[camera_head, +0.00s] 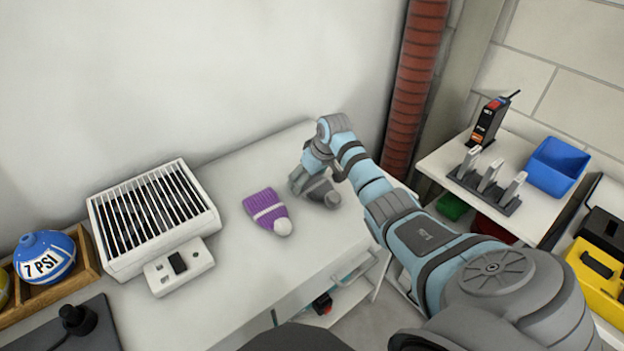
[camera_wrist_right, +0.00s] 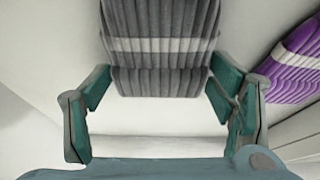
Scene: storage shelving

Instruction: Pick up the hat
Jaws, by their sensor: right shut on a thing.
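A grey knitted hat (camera_head: 323,191) with a pale stripe and a grey pompom lies on the white table. My right gripper (camera_head: 306,182) is at its edge, shut on it. In the right wrist view the ribbed grey hat (camera_wrist_right: 160,30) sits between the two green finger pads of this gripper (camera_wrist_right: 160,85), one pad at each side. A purple knitted hat (camera_head: 266,208) with a white stripe and white pompom lies to the left of the gripper, apart from it. It also shows at the right edge of the right wrist view (camera_wrist_right: 296,72). My left gripper is out of view.
A white slatted heater (camera_head: 205,222) stands left on the table (camera_head: 240,285), near a blue ball (camera_head: 45,256) in a wooden box. At right, a shelf holds a blue bin (camera_head: 557,166) and a black device (camera_head: 487,122). A red pipe (camera_head: 412,90) rises behind.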

